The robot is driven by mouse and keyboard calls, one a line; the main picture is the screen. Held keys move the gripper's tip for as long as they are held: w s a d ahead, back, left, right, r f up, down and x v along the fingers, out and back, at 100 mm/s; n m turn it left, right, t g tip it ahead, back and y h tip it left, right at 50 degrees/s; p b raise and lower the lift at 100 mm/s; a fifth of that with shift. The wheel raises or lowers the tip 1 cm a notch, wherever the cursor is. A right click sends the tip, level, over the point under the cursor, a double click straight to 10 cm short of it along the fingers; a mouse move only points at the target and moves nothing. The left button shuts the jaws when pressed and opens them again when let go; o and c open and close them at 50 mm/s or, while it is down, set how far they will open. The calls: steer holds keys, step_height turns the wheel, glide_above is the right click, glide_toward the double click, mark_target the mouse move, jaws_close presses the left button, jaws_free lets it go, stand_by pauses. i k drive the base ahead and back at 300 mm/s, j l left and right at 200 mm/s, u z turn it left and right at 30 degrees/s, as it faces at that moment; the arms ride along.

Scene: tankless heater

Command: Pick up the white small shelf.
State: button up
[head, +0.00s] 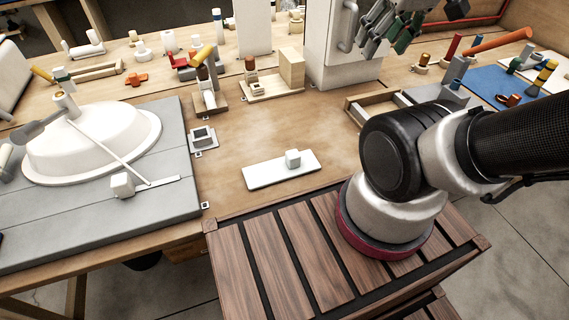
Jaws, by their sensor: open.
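A small white shelf-like board (262,174) lies flat on the wooden workbench, near its front edge in the middle of the head view. A small white block (292,158) sits on top of it. My gripper (384,36) is at the upper right, partly cut off by the top edge of the picture. It is open, with nothing seen between its fingers. It is well apart from the board, up and to the right of it in the picture.
A white basin (90,150) lies upside down on a grey panel (60,218) at left. A tall white cabinet (335,62) stands behind the board. A shallow wooden tray (374,104) lies to the right. Bare bench surrounds the board.

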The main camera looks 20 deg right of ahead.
mark_target(294, 164)
steer(key=k+j+z, duration=0.3)
steer(key=j, duration=0.2)
steer(key=k+j+z, duration=0.3)
steer(key=j, duration=0.15)
